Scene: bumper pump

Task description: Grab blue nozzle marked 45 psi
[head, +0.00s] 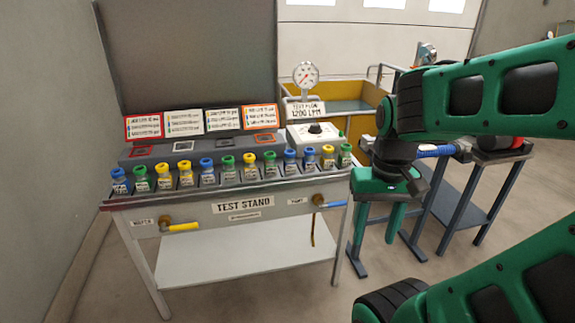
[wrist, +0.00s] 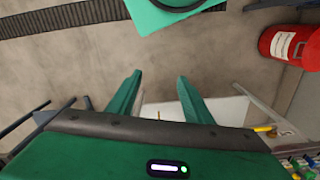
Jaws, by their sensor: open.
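Several nozzles with blue, green and yellow tops stand in a row on the test stand (head: 250,206) in the head view. Blue ones include a far-left nozzle (head: 119,183), one left of middle (head: 207,172), and two toward the right, a blue nozzle (head: 290,163) and its neighbour (head: 309,159). Their labels are too small to read, so I cannot tell which is marked 45 psi. My gripper (head: 372,254) is open and empty, pointing down to the right of the stand, apart from the nozzles. Its two green fingers are spread in the wrist view (wrist: 160,76).
Cards (head: 184,122) and a grey back panel stand behind the nozzles. A pressure gauge (head: 306,75) rises at the back right, by a flow sign (head: 306,108). Yellow-handled (head: 182,227) and blue-handled valves (head: 328,204) are on the front. A red cylinder (wrist: 292,45) is at upper right.

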